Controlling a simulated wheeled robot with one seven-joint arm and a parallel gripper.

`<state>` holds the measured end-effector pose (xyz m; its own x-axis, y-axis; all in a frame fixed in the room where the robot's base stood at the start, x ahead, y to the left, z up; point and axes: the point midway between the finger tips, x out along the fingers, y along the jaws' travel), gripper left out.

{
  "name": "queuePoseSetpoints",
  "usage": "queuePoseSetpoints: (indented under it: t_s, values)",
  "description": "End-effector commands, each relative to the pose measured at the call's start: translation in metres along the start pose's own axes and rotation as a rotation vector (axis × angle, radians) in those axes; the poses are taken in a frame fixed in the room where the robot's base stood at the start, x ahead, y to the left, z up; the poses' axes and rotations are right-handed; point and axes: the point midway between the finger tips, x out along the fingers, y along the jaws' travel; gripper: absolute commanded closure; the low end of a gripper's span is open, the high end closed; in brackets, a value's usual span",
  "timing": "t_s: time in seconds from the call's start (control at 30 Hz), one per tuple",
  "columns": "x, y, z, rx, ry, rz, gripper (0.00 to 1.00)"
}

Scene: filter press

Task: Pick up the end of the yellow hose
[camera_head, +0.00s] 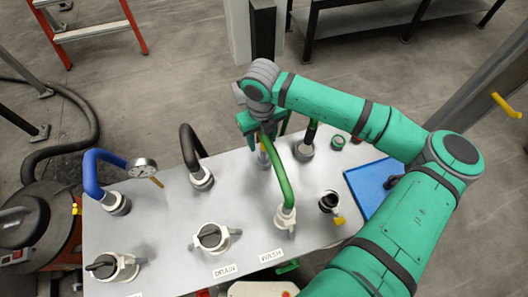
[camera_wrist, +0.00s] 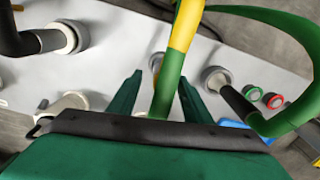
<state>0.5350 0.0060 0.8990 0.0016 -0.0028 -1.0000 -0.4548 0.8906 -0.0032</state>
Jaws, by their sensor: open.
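In the wrist view a hose runs up between my fingers, with a yellow stretch (camera_wrist: 186,25) above and a green stretch (camera_wrist: 168,88) below. Its upper part leaves the top of the picture. My gripper (camera_wrist: 160,76) is open, with one finger on each side of the green stretch; I cannot tell whether either touches it. In the head view my gripper (camera_head: 263,123) hangs over the back of the grey bench, at the upper end of a green hose (camera_head: 280,180). A little yellow (camera_head: 262,148) shows just below it; the rest is hidden by my gripper.
The bench top (camera_head: 165,225) carries a blue hose (camera_head: 92,170) with a gauge (camera_head: 143,168), a black hose (camera_head: 188,143) and several valves. A blue tray (camera_head: 372,185) lies at right. A green hose (camera_wrist: 300,40) loops close at right in the wrist view.

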Motion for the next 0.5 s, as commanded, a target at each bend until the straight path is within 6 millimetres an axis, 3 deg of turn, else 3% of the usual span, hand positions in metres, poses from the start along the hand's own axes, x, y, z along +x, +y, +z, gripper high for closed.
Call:
queuePoseSetpoints:
  t_s: [0.3,0.5]
  values:
    - [0.039,-0.003,-0.006,0.003,0.002,0.004,0.55]
    - [0.051,-0.003,-0.006,0.001,0.0,0.002,0.55]
